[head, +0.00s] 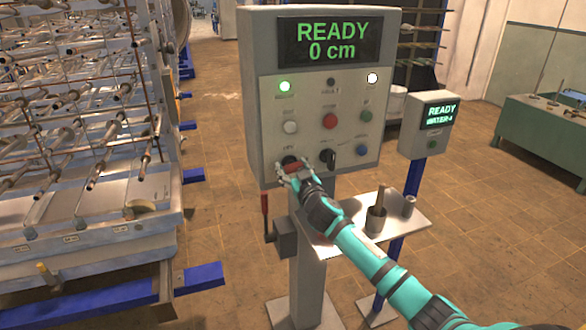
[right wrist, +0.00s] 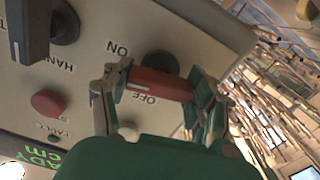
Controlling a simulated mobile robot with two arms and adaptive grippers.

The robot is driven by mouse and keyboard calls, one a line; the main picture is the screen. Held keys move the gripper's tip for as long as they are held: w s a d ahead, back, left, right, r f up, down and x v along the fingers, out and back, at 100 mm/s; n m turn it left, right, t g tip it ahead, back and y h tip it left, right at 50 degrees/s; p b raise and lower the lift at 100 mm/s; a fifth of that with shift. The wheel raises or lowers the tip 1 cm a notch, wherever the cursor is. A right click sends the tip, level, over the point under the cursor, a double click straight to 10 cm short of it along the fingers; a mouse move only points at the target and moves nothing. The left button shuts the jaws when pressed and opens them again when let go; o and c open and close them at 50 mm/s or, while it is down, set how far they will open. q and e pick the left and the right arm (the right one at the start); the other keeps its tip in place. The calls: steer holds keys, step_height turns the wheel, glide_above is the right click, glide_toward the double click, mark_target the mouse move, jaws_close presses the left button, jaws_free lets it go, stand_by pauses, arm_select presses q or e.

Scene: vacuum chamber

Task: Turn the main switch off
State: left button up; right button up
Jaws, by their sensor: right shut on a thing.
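The control box (head: 250,100) stands on a post in the head view, its display (head: 330,42) reading "READY 0 cm". The main switch is a red handle on a dark round base at the panel's lower left; the right wrist view shows the red handle (right wrist: 158,85) close up, beside the labels ON and OFF. I cannot tell which label it points to. My right gripper (head: 293,171) is at the switch in the head view. In the right wrist view its two fingers (right wrist: 157,88) are shut on the handle's ends. My left gripper is not in view.
A black selector (head: 327,158) and several buttons sit near the switch. A red lever (head: 265,215) is on the post's left side. A shelf (head: 405,225) with a cup is below right, beside a smaller "READY" box (head: 414,142). A rod-filled rack (head: 75,120) stands left.

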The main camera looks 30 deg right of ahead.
steer(key=n, duration=0.4)
steer(key=shift+n, duration=0.3)
steer(key=n+p, duration=0.1)
steer(key=n, duration=0.2)
steer(key=shift+n, duration=0.4)
steer(key=n, duration=0.4)
steer(key=shift+p, duration=0.35)
steer(key=shift+n, duration=1.7)
steer(key=shift+f+p, duration=0.1)
steer(key=shift+p, duration=0.2)
steer(key=o, duration=1.2)
steer(key=shift+c, duration=0.2)
steer(key=shift+s, duration=0.1)
steer(key=v, duration=1.1)
steer(key=shift+s+a, duration=0.2)
steer(key=shift+s, duration=0.2)
